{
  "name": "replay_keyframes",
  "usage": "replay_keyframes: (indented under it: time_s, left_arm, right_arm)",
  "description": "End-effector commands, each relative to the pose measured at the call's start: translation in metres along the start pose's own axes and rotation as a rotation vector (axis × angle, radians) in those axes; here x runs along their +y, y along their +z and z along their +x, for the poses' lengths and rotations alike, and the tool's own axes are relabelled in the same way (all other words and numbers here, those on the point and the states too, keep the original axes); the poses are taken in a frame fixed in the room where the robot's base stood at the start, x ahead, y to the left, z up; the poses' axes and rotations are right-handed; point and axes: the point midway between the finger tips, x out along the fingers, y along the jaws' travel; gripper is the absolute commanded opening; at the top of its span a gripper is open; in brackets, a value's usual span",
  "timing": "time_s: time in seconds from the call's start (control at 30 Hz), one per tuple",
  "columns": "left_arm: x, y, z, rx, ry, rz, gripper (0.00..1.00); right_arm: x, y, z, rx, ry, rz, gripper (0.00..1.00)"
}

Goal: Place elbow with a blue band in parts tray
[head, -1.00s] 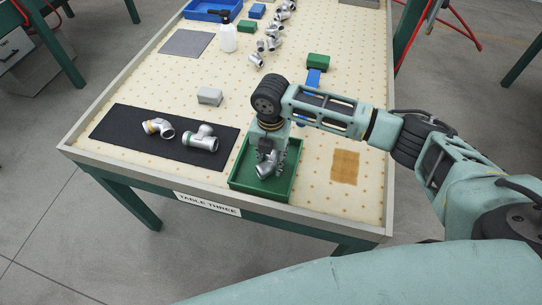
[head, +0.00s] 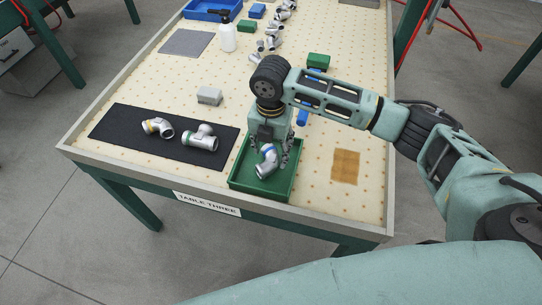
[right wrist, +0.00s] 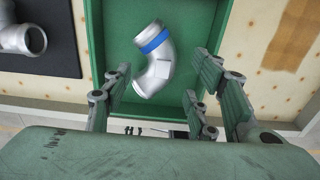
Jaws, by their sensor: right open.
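The elbow with a blue band (head: 266,161) lies in the green parts tray (head: 264,194), near the tray's left and middle part. In the right wrist view the silver elbow (right wrist: 153,62) rests on the green tray floor (right wrist: 115,22), its blue band toward the top. My right gripper (head: 282,158) is over the tray. In the right wrist view its fingers (right wrist: 155,90) are spread wide, one on each side of the elbow, with nothing between them held. My left gripper is not in view.
A black mat (head: 112,128) left of the tray holds an elbow with a yellowish band (head: 158,127) and a tee with a green band (head: 201,138). A brown patch (head: 345,166) is right of the tray.

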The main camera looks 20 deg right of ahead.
Motion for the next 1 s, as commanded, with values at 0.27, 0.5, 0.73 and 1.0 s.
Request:
replay_keyframes:
  time_s: [0.27,0.5,0.73,1.0]
  left_arm:
    - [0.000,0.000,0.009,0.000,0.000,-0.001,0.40]
    - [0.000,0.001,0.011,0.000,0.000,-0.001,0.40]
    - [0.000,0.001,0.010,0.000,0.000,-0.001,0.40]
    - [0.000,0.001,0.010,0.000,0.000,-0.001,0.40]
  right_arm:
    - [0.001,0.000,-0.057,-0.002,0.002,-0.001,0.53]
    - [0.000,0.000,-0.078,0.001,0.000,0.000,0.53]
    - [0.000,0.000,-0.079,0.001,-0.001,0.000,0.53]
    - [0.000,0.000,-0.079,0.001,0.000,0.000,0.53]
